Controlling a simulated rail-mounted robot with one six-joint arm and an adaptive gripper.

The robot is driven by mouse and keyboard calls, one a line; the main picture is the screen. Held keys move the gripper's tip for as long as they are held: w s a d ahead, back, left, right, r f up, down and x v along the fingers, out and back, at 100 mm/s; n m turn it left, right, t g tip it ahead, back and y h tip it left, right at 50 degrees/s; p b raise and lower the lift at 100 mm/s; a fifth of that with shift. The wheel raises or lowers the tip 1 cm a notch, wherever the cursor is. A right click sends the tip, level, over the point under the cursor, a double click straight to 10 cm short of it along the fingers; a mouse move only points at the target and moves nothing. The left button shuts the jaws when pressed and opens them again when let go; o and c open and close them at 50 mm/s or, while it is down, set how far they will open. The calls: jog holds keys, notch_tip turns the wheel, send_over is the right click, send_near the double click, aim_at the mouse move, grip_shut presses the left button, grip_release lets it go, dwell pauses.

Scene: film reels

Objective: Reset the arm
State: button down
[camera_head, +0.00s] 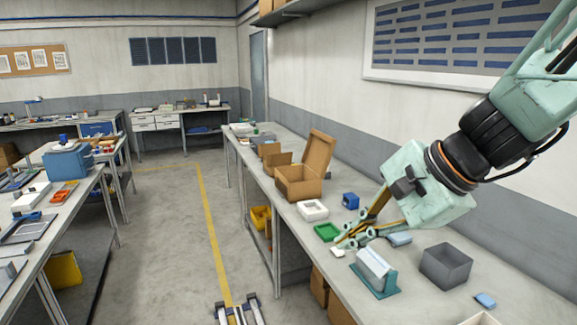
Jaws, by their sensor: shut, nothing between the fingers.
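My gripper (345,243) is at the end of my mint-green arm, which reaches in from the upper right. It points down and left over the long workbench (440,307) on the right side. The fingers are shut with nothing held between them. The fingertips are close to a small white item (337,252) at the bench's front part. I cannot tell whether they touch it. No film reel can be made out.
An open cardboard box (298,186) stands farther back.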

jog(key=s+r+n+g+h, duration=0.15)
jog(key=s+n, duration=0.55)
jog(key=s, duration=0.7)
jog(key=s+d+r+n+h, duration=0.1)
jog(key=s+d+n+h, duration=0.3)
jog(key=s+d, duration=0.5)
jog(key=shift+s+r+n, duration=0.15)
jog(key=shift+s+n, duration=1.05)
jog(key=shift+s, duration=0.35)
jog(key=shift+a+r+t+h, duration=0.1)
jog(key=shift+t+h, duration=0.15)
dwell(0.3)
notch_tip(320, 180, up, 3)
jog(key=p, duration=0.3)
jog(key=shift+f, duration=0.25)
dwell(0.4)
notch_tip(320, 180, down, 15)
jog(key=b, duration=1.5)
dwell(0.3)
